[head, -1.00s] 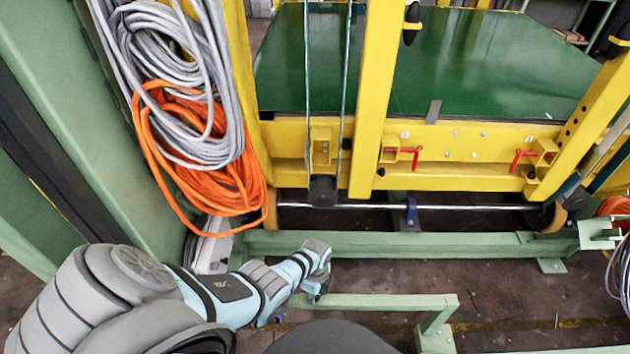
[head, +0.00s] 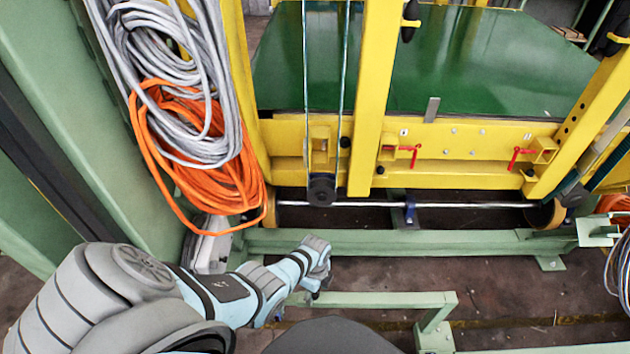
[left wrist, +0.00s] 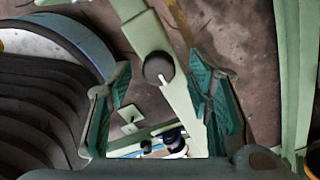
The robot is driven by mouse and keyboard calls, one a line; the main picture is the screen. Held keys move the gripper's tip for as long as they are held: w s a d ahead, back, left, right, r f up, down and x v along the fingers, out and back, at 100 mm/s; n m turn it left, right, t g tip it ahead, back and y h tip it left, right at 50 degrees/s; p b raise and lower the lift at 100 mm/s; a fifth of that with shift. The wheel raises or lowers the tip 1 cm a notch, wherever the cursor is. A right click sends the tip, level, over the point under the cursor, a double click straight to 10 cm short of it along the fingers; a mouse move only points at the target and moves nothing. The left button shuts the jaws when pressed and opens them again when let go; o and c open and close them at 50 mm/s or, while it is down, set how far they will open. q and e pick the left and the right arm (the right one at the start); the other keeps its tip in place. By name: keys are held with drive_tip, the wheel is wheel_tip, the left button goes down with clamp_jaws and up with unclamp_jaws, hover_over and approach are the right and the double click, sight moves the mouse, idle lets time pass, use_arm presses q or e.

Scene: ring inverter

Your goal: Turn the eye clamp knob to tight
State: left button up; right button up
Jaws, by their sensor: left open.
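A round dark knob (left wrist: 158,68) with a short white pointer line sits on a pale green beam (left wrist: 150,32) in the left wrist view. No tight or loose marking can be read there. My left gripper (left wrist: 160,108) is open, with its two teal-padded fingers apart and nothing between the tips. The knob shows in the gap between the fingers, beyond the tips in the picture; I cannot tell the exact distance. In the head view my left wrist hangs above the low green rail, and its fingers are mostly hidden. My right gripper is not in view.
A yellow frame (head: 470,174) with red handles (head: 408,151) and a green panel (head: 470,60) stands behind. Grey cable (head: 170,40) and orange cable (head: 190,140) hang at the left. A low green rail (head: 390,299) runs in front; floor shows at right.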

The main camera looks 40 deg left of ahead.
use_arm(q)
wheel_tip(320, 180, up, 12)
drive_tip(key=shift+f, duration=0.2)
idle(0.4)
